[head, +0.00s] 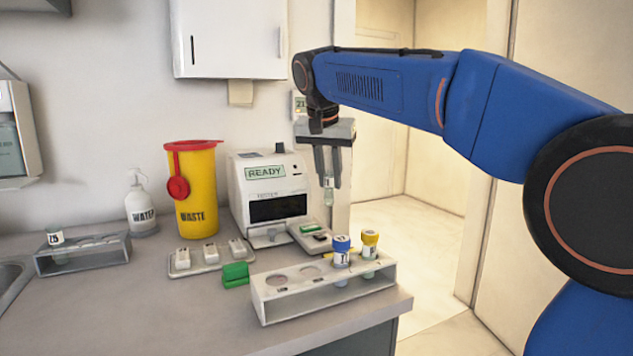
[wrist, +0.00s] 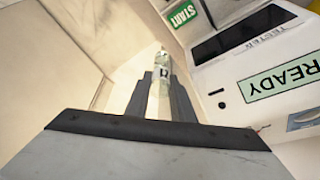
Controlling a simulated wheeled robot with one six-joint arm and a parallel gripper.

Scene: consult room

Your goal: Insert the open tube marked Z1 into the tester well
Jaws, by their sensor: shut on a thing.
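My gripper (head: 329,183) is shut on a slim pale tube (head: 329,197) and holds it upright in the air, in front of the right side of the tester (head: 239,192). In the wrist view the tube (wrist: 162,72) sits between my gripper's two fingers (wrist: 160,95). Its label shows only in part, so I cannot read the full mark. The tester is a white box with a READY display, also large at the right of the wrist view (wrist: 232,75). I cannot make out the well opening clearly in either view.
A green START button (wrist: 183,14) is beside the tester. A white rack (head: 330,296) at the front holds blue-capped (head: 341,250) and yellow-capped (head: 369,245) tubes. A green block (head: 235,274), a yellow waste bin (head: 195,195), a water bottle (head: 140,208) and another rack (head: 90,260) stand left.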

